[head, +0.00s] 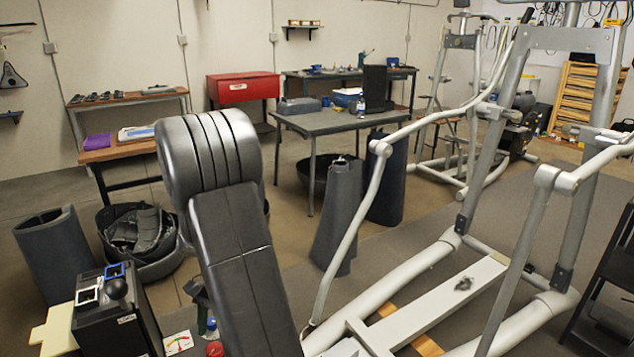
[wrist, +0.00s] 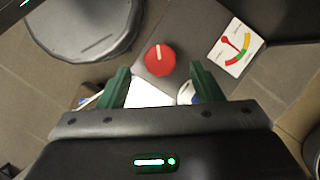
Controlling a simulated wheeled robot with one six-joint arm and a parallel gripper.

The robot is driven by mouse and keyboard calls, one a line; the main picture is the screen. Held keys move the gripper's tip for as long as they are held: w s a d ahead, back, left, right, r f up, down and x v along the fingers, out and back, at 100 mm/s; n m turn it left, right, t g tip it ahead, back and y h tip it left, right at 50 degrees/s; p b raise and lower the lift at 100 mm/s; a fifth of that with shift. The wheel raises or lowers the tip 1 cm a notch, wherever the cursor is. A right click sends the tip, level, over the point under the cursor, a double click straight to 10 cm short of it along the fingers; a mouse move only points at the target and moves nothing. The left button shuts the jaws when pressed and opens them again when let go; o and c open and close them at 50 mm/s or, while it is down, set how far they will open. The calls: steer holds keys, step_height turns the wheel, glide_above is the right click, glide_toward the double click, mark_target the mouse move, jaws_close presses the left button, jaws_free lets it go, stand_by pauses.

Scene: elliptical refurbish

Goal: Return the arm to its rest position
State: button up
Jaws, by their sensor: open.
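My arm (head: 230,230) rises large and dark in the head view, bent at the top, its near link running down to the bottom edge. My gripper (wrist: 160,68) shows in the wrist view with two green fingers spread apart and nothing held between them. A red knob (wrist: 160,60) with a white mark appears between and beyond the fingertips. In the head view the gripper is mostly hidden behind the arm; a bit of dark green shows left of the link.
A gauge card (head: 178,342) lies by a black box (head: 115,312) at lower left; the card also shows in the wrist view (wrist: 236,47). The grey elliptical frame (head: 420,250) fills the right. A grey table (head: 340,122) and bins (head: 345,215) stand beyond my arm.

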steer(key=p+v, duration=0.1)
steer(key=v, duration=0.8)
steer(key=shift+r, duration=0.4)
steer(key=shift+w, duration=0.1)
steer(key=shift+d, duration=0.15)
